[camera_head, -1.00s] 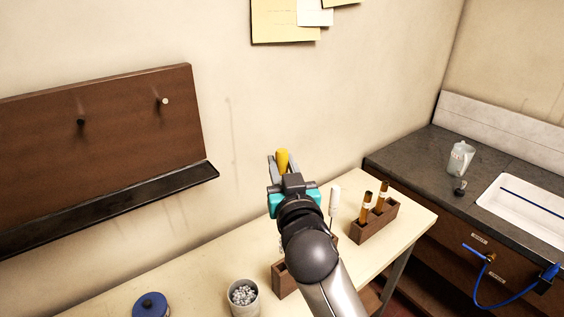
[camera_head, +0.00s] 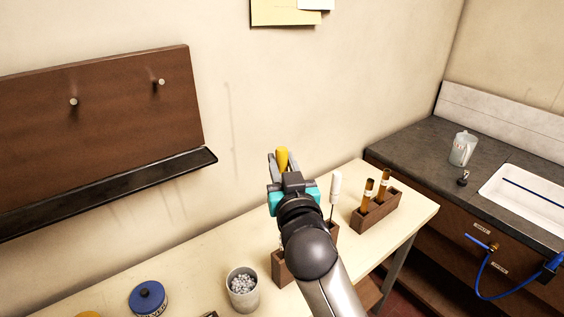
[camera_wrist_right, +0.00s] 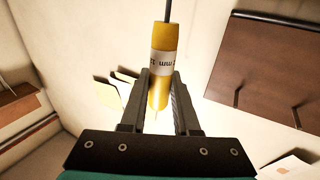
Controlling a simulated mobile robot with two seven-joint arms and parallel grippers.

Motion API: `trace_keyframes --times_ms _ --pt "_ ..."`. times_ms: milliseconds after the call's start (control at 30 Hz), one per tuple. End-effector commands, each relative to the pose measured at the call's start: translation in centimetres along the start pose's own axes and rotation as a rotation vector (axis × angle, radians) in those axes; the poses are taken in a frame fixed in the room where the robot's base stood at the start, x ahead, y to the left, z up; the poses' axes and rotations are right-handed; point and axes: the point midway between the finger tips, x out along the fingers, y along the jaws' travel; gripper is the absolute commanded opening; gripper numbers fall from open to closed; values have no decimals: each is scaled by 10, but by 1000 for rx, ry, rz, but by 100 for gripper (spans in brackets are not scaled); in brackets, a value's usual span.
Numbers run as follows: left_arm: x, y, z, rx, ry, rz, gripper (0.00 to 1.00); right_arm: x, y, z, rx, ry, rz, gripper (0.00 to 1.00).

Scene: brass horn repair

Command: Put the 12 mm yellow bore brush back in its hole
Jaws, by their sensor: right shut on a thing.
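The yellow bore brush (camera_head: 282,158) shows its yellow handle between the fingers of my right gripper (camera_head: 281,162), held up above the bench in front of the wall. In the right wrist view my right gripper (camera_wrist_right: 158,105) is shut on the yellow handle (camera_wrist_right: 162,75), which bears a white label with "mm" print. A dark thin shaft runs from the handle out of the top of that view. A wooden block (camera_head: 280,268) on the bench is partly hidden behind my right arm. A white-handled tool (camera_head: 335,187) stands upright at that block. My left gripper is not in view.
A second wooden block (camera_head: 376,213) holds two amber bottles (camera_head: 368,189) at the bench's right end. A grey cup of beads (camera_head: 243,288) and a blue-lidded jar (camera_head: 148,299) stand at the front left. A brown wall board (camera_head: 110,120) with a dark ledge hangs left.

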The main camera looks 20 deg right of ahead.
Motion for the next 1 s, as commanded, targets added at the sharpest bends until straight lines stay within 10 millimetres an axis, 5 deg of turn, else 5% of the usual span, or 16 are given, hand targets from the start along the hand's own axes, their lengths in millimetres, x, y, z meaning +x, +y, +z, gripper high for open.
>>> trace_keyframes --times_ms 1000 --pt "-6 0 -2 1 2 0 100 0 0 0 0 0 0 0"
